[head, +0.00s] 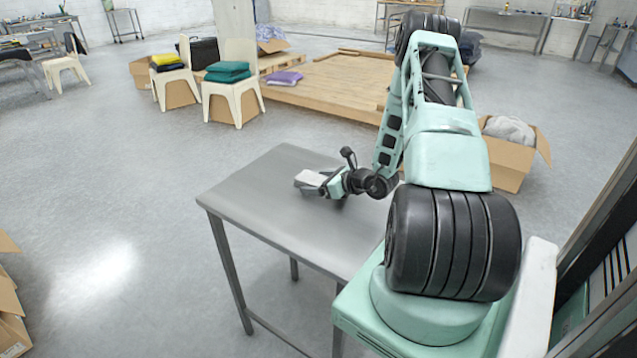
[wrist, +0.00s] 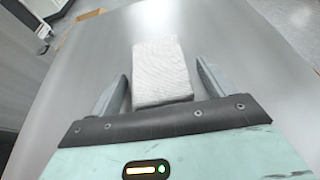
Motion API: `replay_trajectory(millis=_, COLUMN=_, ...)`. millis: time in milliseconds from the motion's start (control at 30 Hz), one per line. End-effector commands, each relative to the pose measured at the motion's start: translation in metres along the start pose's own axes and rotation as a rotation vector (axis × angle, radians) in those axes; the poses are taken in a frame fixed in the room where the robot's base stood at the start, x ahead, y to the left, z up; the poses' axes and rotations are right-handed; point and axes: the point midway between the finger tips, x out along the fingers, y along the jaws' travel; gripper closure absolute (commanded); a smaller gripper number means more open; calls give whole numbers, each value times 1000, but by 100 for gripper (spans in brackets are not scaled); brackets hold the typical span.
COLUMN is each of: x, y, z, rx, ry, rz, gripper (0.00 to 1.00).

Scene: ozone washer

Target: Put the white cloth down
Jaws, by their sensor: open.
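The white cloth (wrist: 161,70) is a folded, block-like bundle. In the wrist view it lies between the two fingers of my gripper (wrist: 161,88), with a gap on each side. The fingers are open and do not appear to press on it. In the head view the cloth (head: 310,178) shows at the tip of my gripper (head: 318,182), low over the grey metal table (head: 270,190). The cloth appears to rest on the tabletop. Its near end is partly hidden by my gripper in the wrist view.
The tabletop is otherwise clear. Chairs with folded cloths (head: 228,72) stand at the back left. A wooden platform (head: 335,85) is behind the table. A cardboard box with grey cloth (head: 510,165) stands on the right, and boxes (head: 10,310) are at the left edge.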

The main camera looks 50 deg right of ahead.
Motion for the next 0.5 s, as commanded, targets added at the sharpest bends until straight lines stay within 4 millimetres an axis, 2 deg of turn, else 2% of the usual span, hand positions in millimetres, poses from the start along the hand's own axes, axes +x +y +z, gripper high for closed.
replay_trajectory(millis=167, x=-8, y=-1, z=3, rx=0, ry=0, rz=-3, gripper=19)
replay_trajectory(millis=500, x=-78, y=-2, z=2, rx=0, ry=1, rz=-5, gripper=19)
